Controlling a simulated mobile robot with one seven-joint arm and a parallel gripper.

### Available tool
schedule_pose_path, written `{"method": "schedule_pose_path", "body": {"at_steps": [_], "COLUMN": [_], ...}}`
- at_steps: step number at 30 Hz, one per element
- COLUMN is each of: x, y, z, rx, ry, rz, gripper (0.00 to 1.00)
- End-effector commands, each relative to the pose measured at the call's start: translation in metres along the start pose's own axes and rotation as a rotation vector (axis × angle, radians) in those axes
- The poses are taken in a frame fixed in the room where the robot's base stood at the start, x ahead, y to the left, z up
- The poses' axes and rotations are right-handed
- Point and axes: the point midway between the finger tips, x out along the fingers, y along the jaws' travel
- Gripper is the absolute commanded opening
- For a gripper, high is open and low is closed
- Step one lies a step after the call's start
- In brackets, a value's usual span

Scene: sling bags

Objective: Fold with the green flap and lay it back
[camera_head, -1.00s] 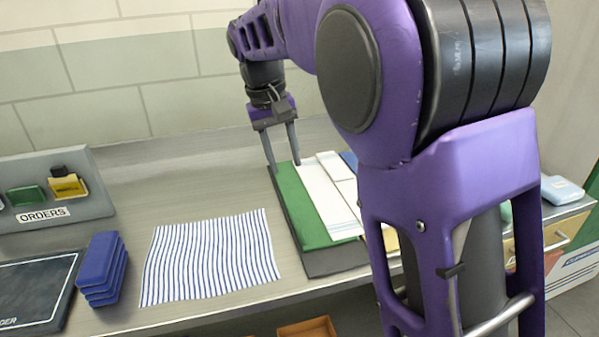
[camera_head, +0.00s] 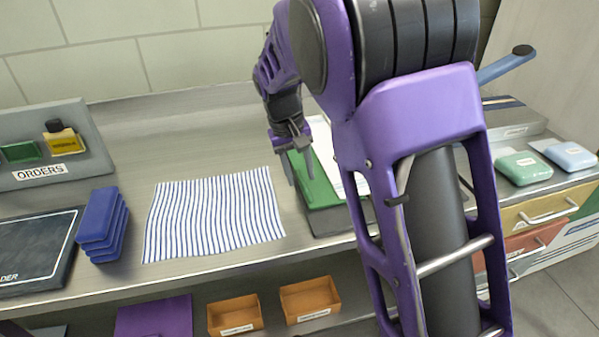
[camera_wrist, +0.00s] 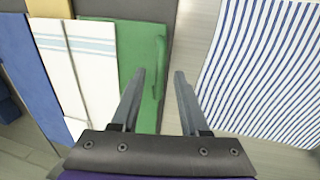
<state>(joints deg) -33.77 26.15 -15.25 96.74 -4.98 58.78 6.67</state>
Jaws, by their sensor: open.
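The green flap (camera_head: 320,189) lies flat on a dark board (camera_head: 345,222) on the counter, partly hidden behind my arm. In the wrist view the green flap (camera_wrist: 130,52) has a raised green strip like a handle (camera_wrist: 159,55) along its edge facing the striped cloth. My gripper (camera_head: 299,178) is over that edge, open and empty, fingers pointing down. In the wrist view my gripper (camera_wrist: 159,74) has its fingertips on either side of the strip's line; I cannot tell whether they touch it. White (camera_wrist: 85,65), yellow and blue (camera_wrist: 28,60) flaps lie beside the green one.
A blue-striped cloth (camera_head: 215,215) lies left of the board. Blue stacked blocks (camera_head: 102,225), a dark panel (camera_head: 35,250) and an ORDERS stand (camera_head: 85,170) are farther left. Soap-like green (camera_head: 523,168) and blue (camera_head: 570,155) boxes sit right. Bare counter lies behind the cloth.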

Motion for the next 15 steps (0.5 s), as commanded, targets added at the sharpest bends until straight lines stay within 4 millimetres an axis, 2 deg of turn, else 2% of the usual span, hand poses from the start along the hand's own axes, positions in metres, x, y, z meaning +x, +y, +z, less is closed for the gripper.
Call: {"method": "schedule_pose_path", "body": {"at_steps": [4,11,15], "x": [-0.0002,-0.0003,-0.0004], "y": [0.0,0.0,-0.0001], "z": [0.0,-0.0001,-0.0001], "rx": [0.0,0.0,0.0], "ry": [0.0,0.0,0.0], "rz": [0.0,0.0,0.0], "gripper": [0.43,0.01,0.0]}}
